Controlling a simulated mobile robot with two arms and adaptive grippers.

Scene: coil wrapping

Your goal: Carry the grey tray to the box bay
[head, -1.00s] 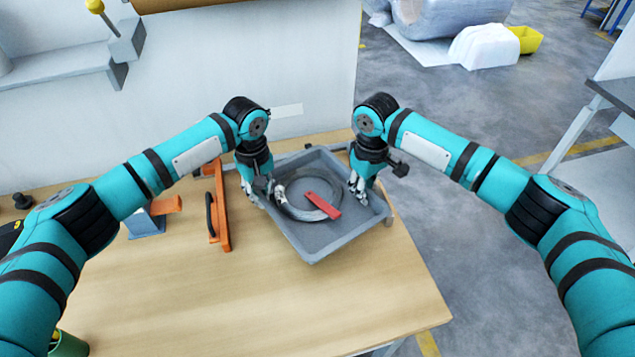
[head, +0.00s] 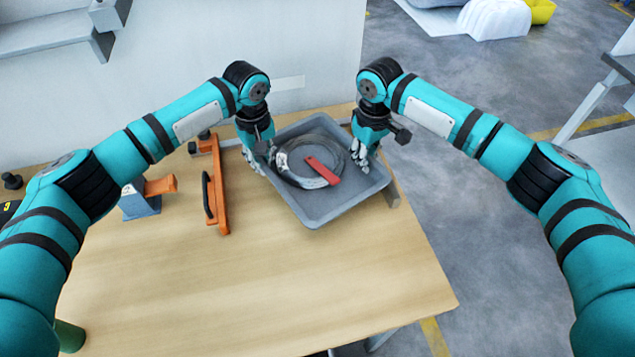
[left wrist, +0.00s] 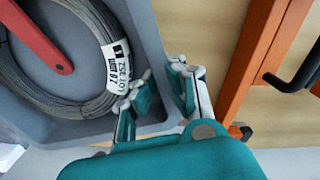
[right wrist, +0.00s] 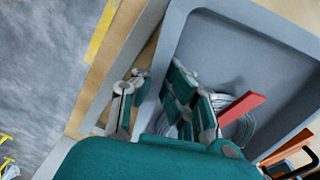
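The grey tray (head: 327,215) is over the far right part of the wooden table; I cannot tell if it touches the tabletop. A grey wire coil (head: 290,166) with a white label (left wrist: 117,62) and a red strip (head: 322,171) lie in it. My left gripper (head: 262,152) has its fingers on both sides of the left wall, shown close in the left wrist view (left wrist: 162,78). My right gripper (head: 365,152) straddles the right wall likewise, and the right wrist view (right wrist: 155,85) shows it. Both look closed on the walls. The box bay cannot be identified.
The wooden table (head: 270,290) is clear in front. An orange bar with a black handle (head: 217,190) lies left of the tray, beside a blue-grey block with an orange part (head: 142,197). A wall stands behind. Grey floor (head: 480,90) is open at right, with another bench (head: 610,100) beyond.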

